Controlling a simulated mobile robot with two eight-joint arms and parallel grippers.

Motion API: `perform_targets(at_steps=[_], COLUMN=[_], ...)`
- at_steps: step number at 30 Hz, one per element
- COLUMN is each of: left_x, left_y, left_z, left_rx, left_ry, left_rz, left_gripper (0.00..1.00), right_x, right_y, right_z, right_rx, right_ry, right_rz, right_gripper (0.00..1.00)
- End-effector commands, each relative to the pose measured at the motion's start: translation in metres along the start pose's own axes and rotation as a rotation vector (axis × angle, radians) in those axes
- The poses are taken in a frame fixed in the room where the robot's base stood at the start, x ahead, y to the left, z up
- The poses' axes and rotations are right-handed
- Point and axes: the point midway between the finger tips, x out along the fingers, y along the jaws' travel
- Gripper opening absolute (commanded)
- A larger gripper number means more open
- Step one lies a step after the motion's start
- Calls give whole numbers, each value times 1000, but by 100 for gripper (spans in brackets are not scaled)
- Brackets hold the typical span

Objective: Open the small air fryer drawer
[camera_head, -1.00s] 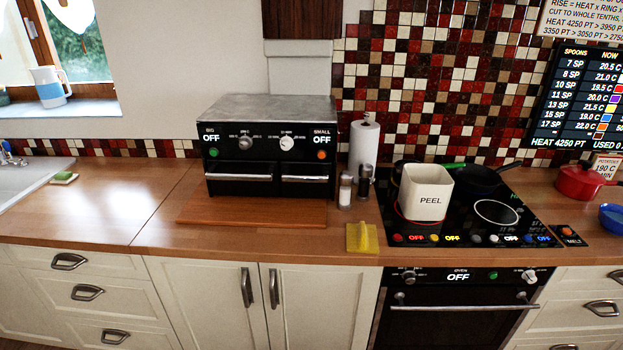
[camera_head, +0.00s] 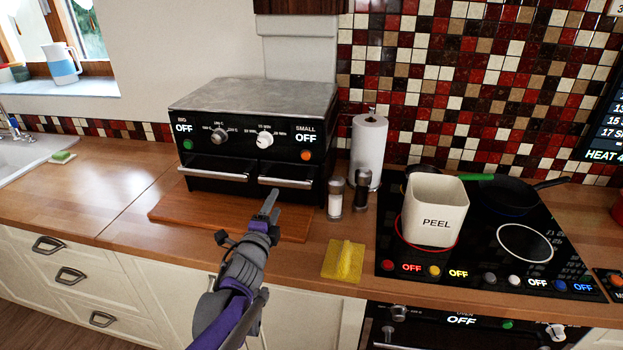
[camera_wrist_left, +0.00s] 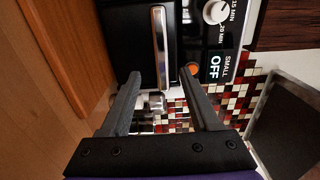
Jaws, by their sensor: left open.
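The black air fryer (camera_head: 250,135) stands on the counter with a wooden board in front. Its right half is marked SMALL and OFF. The small drawer's silver handle (camera_head: 286,182) runs across the lower right front, and the drawer looks closed. The handle also shows in the left wrist view (camera_wrist_left: 160,48), beyond the fingers. My left gripper (camera_head: 268,205) is in front of the small drawer, above the board's right part. Its fingers (camera_wrist_left: 168,100) are spread and empty, apart from the handle. My right gripper is not in view.
The wooden board (camera_head: 180,210) lies under and before the fryer. Salt and pepper shakers (camera_head: 335,198) and a paper roll (camera_head: 368,150) stand close on its right. A yellow sponge (camera_head: 343,262) lies near the counter edge. A PEEL bin (camera_head: 432,212) stands on the hob.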

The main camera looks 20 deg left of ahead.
Motion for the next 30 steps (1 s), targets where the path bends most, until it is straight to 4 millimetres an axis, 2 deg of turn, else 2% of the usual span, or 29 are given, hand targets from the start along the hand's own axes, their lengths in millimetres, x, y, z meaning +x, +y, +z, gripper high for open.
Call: perform_targets(at_steps=[5, 18, 24, 30], left_x=[14, 92, 107, 109], left_y=[-1, -2, -2, -1], left_z=[0, 0, 0, 0], left_rx=[14, 11, 10, 10], left_ry=[5, 4, 4, 4], left_rz=[-8, -7, -6, -6], left_gripper=[62, 62, 62, 62], right_x=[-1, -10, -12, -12], right_y=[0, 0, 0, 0], right_z=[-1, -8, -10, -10], right_rx=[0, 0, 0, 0], right_ry=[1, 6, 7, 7], right_rz=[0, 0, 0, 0], right_gripper=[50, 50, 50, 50])
